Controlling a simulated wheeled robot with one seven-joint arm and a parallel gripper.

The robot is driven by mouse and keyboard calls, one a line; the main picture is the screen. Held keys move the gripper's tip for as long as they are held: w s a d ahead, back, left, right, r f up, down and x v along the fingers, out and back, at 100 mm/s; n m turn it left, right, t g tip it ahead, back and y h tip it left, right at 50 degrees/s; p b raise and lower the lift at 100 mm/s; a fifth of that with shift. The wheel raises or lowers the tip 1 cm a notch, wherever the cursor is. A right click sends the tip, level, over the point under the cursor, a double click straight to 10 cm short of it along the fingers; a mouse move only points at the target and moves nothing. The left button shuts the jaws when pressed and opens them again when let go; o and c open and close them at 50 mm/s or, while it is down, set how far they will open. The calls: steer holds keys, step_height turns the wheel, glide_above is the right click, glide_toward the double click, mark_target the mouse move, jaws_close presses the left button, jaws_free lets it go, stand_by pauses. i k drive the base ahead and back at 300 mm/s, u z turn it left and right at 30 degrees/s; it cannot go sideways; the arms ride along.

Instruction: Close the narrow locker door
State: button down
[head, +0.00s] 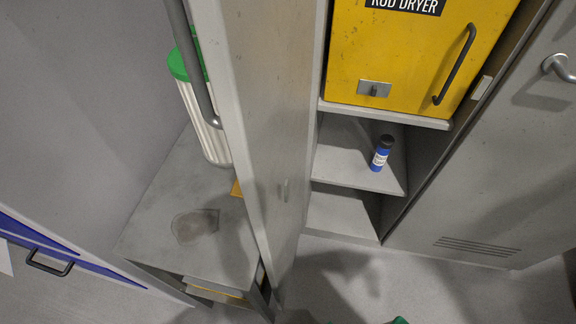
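The narrow locker door (272,120) stands open, swung out toward me at the left side of the locker opening. Its inner face and near edge show. A long grey bar handle (192,60) shows on its left side. The open locker holds a yellow box labelled "ROD DRYER" (395,55) on its upper shelf.
A grey cabinet or bench (165,215) stands left of the door, with a green-topped white container (200,110) on it. A wide grey door with vents (490,185) is at the right. Bare floor (440,290) lies in front. A small green thing (398,320) shows at the bottom edge.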

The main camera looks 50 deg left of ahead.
mark_target(257, 55)
steer(key=u, duration=0.05)
steer(key=k, duration=1.2)
steer(key=u, duration=1.3)
steer(key=i, duration=1)
steer(key=z, duration=0.25)
steer(key=k, duration=0.8)
steer(key=u, duration=0.15)
